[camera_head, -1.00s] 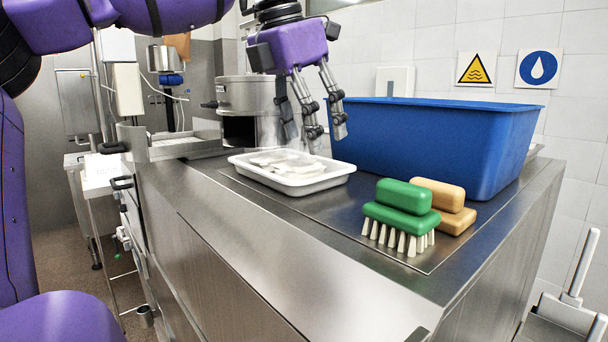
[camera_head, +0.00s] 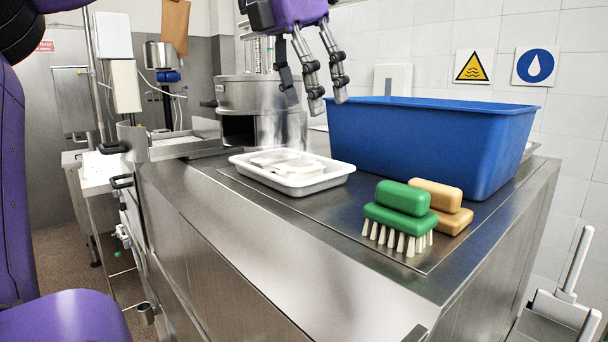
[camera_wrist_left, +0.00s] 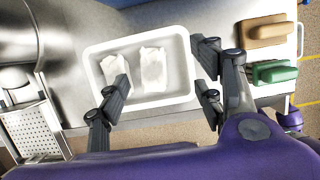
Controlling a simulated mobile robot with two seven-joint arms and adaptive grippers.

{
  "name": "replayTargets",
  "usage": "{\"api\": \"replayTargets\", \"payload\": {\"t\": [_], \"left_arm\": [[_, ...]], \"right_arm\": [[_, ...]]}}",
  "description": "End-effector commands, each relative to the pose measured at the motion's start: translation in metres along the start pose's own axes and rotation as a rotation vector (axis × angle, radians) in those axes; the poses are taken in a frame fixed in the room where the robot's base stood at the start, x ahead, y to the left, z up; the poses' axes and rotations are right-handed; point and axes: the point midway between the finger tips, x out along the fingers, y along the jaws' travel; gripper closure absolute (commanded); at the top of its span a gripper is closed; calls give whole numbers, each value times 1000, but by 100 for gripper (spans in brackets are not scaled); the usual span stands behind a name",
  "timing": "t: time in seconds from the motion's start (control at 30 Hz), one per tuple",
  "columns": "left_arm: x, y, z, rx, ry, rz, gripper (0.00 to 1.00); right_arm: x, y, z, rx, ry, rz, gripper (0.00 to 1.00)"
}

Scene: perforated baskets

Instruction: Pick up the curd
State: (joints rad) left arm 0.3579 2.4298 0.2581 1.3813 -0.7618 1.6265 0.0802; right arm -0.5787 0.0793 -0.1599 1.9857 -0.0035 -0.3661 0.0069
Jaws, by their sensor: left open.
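White pieces of curd (camera_head: 287,163) lie in a shallow white tray (camera_head: 330,180) on the steel counter. In the left wrist view two separate curd pieces show, one at the left (camera_wrist_left: 116,67) and one near the middle (camera_wrist_left: 153,69) of the tray (camera_wrist_left: 176,36). My left gripper (camera_head: 328,100) is open and empty, above the tray and apart from it. In the left wrist view its fingers (camera_wrist_left: 160,92) spread over the tray, and one fingertip overlaps the left curd piece in the picture. My right gripper is out of view.
A large blue tub (camera_head: 430,145) stands behind and right of the tray. A green brush (camera_head: 400,215) and a tan brush (camera_head: 447,205) lie at the right. A steel pot (camera_head: 262,98) stands behind the tray. Bare counter (camera_head: 300,240) lies in front.

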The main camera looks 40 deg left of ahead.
Motion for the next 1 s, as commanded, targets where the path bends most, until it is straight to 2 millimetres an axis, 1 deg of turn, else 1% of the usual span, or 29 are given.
{"api": "replayTargets", "payload": {"t": [0.03, 0.1, 0.17, 0.27, 0.4, 0.53, 0.6, 0.67, 0.87, 1.0], "left_arm": [[0, 0, 0, 0, 0, 0, 40], [-1, 0, 0, 1, -4, -2, 48], [-2, -1, 1, 4, -19, -14, 48], [1, 1, -2, 17, -52, -51, 48], [12, 10, -15, 64, -67, -83, 48], [24, 19, -29, 116, -48, -81, 48], [32, 25, -37, 142, -18, -65, 48], [34, 27, -41, 150, 0, -48, 48], [55, 26, -41, 153, 1, -48, 48], [72, 24, -39, 153, 1, -48, 48]], "right_arm": [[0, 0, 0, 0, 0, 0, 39], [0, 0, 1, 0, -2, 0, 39], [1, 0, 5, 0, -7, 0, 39], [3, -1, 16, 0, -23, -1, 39], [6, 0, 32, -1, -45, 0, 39], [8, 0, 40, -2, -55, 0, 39], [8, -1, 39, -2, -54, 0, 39], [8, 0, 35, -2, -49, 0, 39], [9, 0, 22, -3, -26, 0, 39], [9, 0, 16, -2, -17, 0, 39]]}}
